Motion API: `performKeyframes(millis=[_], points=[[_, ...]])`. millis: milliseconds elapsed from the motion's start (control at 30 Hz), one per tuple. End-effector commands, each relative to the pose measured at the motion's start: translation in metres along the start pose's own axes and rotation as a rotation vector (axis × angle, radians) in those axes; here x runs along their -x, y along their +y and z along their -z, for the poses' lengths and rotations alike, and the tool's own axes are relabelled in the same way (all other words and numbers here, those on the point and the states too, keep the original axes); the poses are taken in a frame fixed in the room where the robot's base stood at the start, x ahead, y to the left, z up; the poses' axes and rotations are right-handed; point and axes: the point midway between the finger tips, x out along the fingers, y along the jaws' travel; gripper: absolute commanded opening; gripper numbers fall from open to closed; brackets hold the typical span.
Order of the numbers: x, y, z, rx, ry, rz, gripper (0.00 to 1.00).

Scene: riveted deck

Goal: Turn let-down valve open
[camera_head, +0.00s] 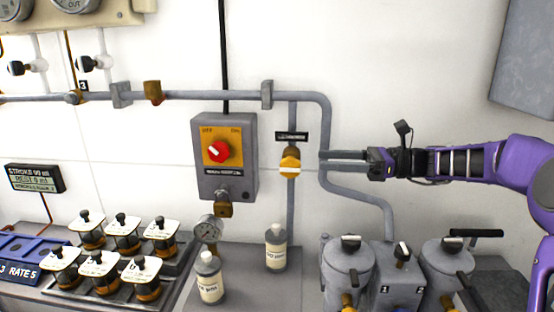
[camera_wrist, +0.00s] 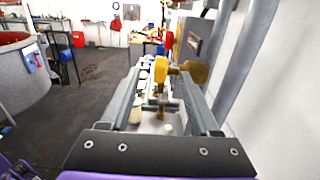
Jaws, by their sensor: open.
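A valve with a round yellow knob (camera_head: 290,166) and a pale horizontal stripe sits on the vertical pipe, under a small black label too small to read. I take it for the let-down valve. My gripper (camera_head: 322,161) is open and empty, pointing left, with its fingertips just right of the knob and apart from it. In the wrist view, the yellow knob (camera_wrist: 160,69) and its brass body (camera_wrist: 192,71) show ahead, near the far end of the gap between my gripper's fingers (camera_wrist: 160,88). The knob is not between them.
A grey switch box (camera_head: 225,180) with a red knob is on the wall left of the valve. Grey pipes (camera_head: 325,120) run above and behind my gripper. Bottles (camera_head: 276,249), lidded pots (camera_head: 347,268) and several black-knobbed jars (camera_head: 123,232) stand below.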

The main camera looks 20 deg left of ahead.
Motion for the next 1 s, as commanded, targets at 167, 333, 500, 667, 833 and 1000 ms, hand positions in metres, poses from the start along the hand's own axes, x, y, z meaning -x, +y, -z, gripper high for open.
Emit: performKeyframes(millis=[167, 333, 500, 667, 833, 1000], points=[[-0.042, 0.001, 0.001, 0.000, 0.002, -0.003, 0.62], [-0.078, 0.001, 0.002, 0.000, 0.002, -0.003, 0.62], [-0.105, 0.000, 0.001, 0.001, 0.002, -0.001, 0.62], [-0.118, 0.000, 0.001, 0.001, 0.003, 0.001, 0.62], [-0.122, 0.000, 0.001, 0.001, 0.003, 0.001, 0.62], [-0.122, 0.000, 0.001, 0.001, 0.003, 0.001, 0.62]])
